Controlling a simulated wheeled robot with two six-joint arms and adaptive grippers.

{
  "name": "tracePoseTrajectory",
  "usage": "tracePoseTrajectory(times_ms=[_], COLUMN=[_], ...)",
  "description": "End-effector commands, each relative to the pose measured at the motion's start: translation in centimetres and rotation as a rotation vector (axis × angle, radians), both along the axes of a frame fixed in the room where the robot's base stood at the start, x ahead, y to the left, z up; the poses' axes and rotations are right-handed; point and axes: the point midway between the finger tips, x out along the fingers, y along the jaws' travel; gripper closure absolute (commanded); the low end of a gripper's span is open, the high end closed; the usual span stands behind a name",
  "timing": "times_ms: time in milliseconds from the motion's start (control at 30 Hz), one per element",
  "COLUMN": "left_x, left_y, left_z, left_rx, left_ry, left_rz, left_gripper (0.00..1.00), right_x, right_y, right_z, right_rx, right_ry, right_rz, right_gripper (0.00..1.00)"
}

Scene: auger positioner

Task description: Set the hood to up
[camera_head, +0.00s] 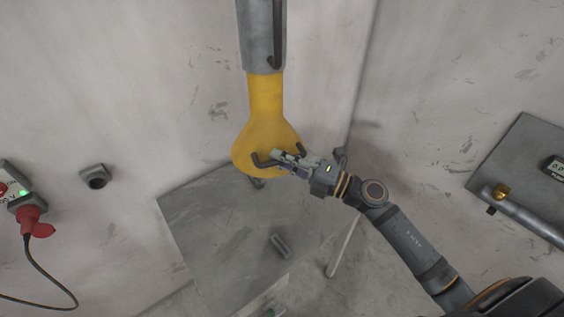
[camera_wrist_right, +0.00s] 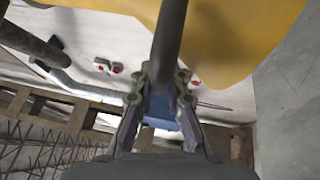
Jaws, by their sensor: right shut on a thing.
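The yellow hood (camera_head: 266,128) hangs at the lower end of a grey vertical pipe in the head view, flaring out at its bottom. A dark bent handle (camera_head: 262,162) shows at its lower front. My right gripper (camera_head: 278,158) reaches in from the right and is shut at this handle. In the right wrist view, the dark bar (camera_wrist_right: 170,45) runs down between the fingers of my right gripper (camera_wrist_right: 160,100), with the yellow hood (camera_wrist_right: 235,40) behind it. Part of the handle is hidden by the fingers. My left gripper is in neither view.
A grey sloped metal panel (camera_head: 215,220) lies below the hood. A box with a red plug (camera_head: 35,222) and cable is on the left wall, near a small grey socket (camera_head: 95,177). A grey panel (camera_head: 525,165) with a pipe is at the right.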

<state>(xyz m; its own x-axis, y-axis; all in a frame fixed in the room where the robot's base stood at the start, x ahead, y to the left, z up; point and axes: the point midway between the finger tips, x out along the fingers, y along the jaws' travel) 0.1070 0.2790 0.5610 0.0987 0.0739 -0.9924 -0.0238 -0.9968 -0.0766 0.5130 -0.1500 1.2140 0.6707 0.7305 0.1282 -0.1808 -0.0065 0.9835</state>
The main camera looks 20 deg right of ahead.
Motion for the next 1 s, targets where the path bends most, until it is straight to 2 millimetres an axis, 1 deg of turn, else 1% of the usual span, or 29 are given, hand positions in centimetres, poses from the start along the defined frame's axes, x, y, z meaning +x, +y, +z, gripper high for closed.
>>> tracePoseTrajectory(times_ms=[33,133,467,500,667,900,1000], left_x=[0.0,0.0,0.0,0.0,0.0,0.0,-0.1], left_y=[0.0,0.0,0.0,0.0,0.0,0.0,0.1], left_z=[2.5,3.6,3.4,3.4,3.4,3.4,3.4], left_rx=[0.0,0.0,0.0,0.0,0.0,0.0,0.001], left_ry=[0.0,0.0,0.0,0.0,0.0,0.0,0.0], left_rz=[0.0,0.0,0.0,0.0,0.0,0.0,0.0], left_gripper=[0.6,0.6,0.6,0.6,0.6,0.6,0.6], right_x=[0.0,0.0,0.0,0.0,0.0,0.0,0.0], right_y=[0.0,0.1,0.1,0.1,0.1,0.1,0.0], right_z=[3.0,4.4,4.5,4.5,4.4,4.1,4.5], right_rx=[0.004,0.005,0.007,0.007,0.007,0.004,0.001], right_ry=[-0.006,-0.006,-0.01,-0.01,-0.008,-0.003,-0.005], right_rz=[0.0,0.0,0.0,0.0,0.001,0.001,0.001], right_gripper=[1.0,1.0,1.0,0.84,0.63,0.63,0.63])
